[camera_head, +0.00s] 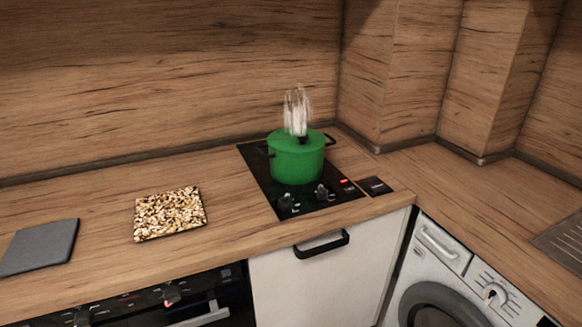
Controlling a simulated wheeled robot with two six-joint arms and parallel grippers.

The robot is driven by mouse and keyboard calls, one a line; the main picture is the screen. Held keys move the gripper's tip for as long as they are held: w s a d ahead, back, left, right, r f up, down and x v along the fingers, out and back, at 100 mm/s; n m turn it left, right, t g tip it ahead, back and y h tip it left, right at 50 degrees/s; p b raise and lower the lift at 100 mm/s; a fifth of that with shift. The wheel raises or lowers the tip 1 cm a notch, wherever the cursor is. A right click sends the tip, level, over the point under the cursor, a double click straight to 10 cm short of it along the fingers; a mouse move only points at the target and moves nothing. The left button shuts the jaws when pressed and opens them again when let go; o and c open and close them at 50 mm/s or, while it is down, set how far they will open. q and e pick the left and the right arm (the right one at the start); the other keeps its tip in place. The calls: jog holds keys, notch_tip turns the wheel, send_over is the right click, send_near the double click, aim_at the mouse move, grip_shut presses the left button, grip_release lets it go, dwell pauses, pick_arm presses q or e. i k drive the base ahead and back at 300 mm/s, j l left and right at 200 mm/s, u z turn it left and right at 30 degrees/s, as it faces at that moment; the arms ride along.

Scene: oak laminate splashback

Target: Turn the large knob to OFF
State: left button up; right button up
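A black hob (262,182) is set into the worktop, with two dark knobs at its front edge. The left hob knob (286,202) and the right hob knob (322,191) have small pale marks beside them. I cannot tell which is the large one or read their settings. A red light (343,181) glows to the right of the knobs. A green pot (297,160) with a lid stands on the hob behind the knobs, with white steam (296,108) above it. Neither of my grippers is in view.
A speckled board (169,213) and a grey slab (40,247) lie on the worktop (105,215) to the left. Below are an oven (190,305) with knobs, a white cabinet with a black handle (321,244), and a washing machine (450,275). Worktop between the board and hob is clear.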

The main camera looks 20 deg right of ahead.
aim_at(285, 202)
jog(key=k+l+u, duration=0.2)
jog(key=l, duration=0.3)
jog(key=k+l+u, duration=0.15)
jog(key=k+l, duration=0.2)
jog(key=k+l+u, duration=0.2)
jog(key=k+l, duration=0.15)
jog(key=l, duration=0.2)
